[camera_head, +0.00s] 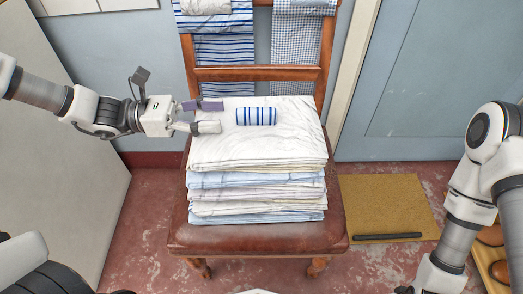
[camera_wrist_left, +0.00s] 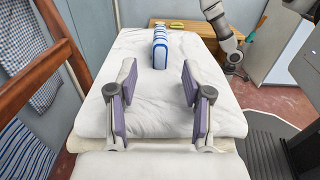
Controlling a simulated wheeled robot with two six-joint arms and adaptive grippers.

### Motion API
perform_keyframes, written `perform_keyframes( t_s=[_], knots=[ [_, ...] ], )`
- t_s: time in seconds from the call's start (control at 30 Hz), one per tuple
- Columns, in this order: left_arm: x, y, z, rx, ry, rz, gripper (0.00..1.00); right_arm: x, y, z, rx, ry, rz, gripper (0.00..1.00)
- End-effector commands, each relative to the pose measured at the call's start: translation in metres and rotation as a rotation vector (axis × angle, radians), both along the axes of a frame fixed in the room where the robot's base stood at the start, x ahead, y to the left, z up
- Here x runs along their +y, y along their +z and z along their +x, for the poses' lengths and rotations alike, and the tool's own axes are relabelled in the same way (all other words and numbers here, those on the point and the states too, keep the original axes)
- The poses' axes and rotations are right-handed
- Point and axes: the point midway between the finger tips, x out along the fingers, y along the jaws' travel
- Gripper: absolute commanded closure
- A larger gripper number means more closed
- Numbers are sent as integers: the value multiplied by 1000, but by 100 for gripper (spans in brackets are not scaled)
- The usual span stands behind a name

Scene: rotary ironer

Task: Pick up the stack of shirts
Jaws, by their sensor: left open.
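A stack of folded shirts (camera_head: 257,182) lies on the brown leather seat of a wooden chair (camera_head: 258,238). The top layer is white, and lower layers are pale blue, cream and striped. A small blue-and-white striped roll (camera_head: 256,116) lies on top; it also shows in the left wrist view (camera_wrist_left: 160,48). My left gripper (camera_head: 214,116) is open and empty, over the stack's left back part. In the left wrist view its two fingers (camera_wrist_left: 156,92) are spread above the white top layer, with the roll beyond them. My right gripper is not visible; only my right arm shows at the right.
Striped and checked cloths (camera_head: 224,62) hang over the chair's back. A pale panel (camera_head: 50,150) stands at the left. A tan mat (camera_head: 388,208) with a dark bar (camera_head: 388,236) lies on the red floor right of the chair. A blue door (camera_head: 440,80) is behind.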

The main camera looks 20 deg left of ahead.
Motion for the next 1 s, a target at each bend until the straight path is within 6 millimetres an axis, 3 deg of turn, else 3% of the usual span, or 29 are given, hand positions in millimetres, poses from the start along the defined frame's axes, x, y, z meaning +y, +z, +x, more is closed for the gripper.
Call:
perform_keyframes(
  t_s=[0.37, 0.6, 0.87, 0.9, 1.0],
  knots=[
    [-36, -6, 9, 2, -4, 6, 50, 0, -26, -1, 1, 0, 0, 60],
    [-70, -5, 19, 1, -4, 7, 50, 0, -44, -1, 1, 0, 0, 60],
    [-75, -1, 21, 1, -1, 2, 50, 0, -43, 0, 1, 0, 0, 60],
    [-75, -1, 21, 1, -1, 2, 54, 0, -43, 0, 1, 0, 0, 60],
    [-75, -1, 21, 1, -1, 2, 89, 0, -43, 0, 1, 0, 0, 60]
  ],
)
